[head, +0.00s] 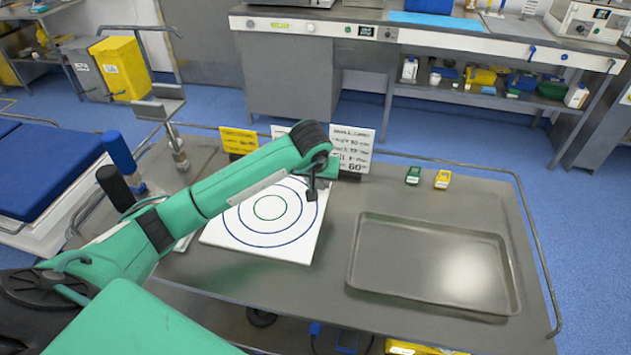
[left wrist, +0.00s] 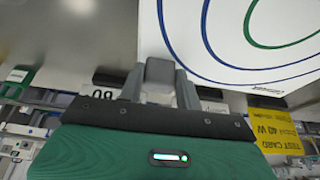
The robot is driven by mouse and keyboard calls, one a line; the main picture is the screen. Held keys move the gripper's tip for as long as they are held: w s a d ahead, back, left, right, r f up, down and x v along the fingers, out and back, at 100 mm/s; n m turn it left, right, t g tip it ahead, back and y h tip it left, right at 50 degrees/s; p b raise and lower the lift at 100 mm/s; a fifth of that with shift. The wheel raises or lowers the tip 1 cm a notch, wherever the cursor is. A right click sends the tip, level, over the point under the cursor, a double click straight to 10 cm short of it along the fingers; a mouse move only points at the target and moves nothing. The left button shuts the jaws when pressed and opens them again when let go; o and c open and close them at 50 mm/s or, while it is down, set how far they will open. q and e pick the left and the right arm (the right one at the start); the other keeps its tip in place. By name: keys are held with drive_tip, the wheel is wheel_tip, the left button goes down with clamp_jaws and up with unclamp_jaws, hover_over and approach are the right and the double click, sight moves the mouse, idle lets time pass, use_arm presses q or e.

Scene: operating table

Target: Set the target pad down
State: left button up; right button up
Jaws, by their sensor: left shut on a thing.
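The target pad (head: 232,232) is a white square board with blue and green rings, level over the left half of the steel table. I cannot tell whether it touches the tabletop. My left gripper (head: 312,191) reaches over the pad's far right part, fingers pointing down. In the left wrist view the gripper (left wrist: 160,82) is shut on a small grey block at the edge of the pad (left wrist: 222,38), which appears to be the pad's grip. The arm hides the pad's far left part in the head view. My right gripper is out of view.
An empty metal tray (head: 425,245) fills the table's right half. A green box (head: 413,175) and a yellow box (head: 442,179) stand behind it. A white card (head: 352,147) and a yellow card (head: 238,140) stand at the back edge. A rail (head: 545,270) borders the right side.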

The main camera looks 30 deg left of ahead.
use_arm(q)
drive_tip(key=shift+r, duration=0.1)
drive_tip(key=shift+s+d, duration=0.1)
drive_tip(key=o, duration=1.2)
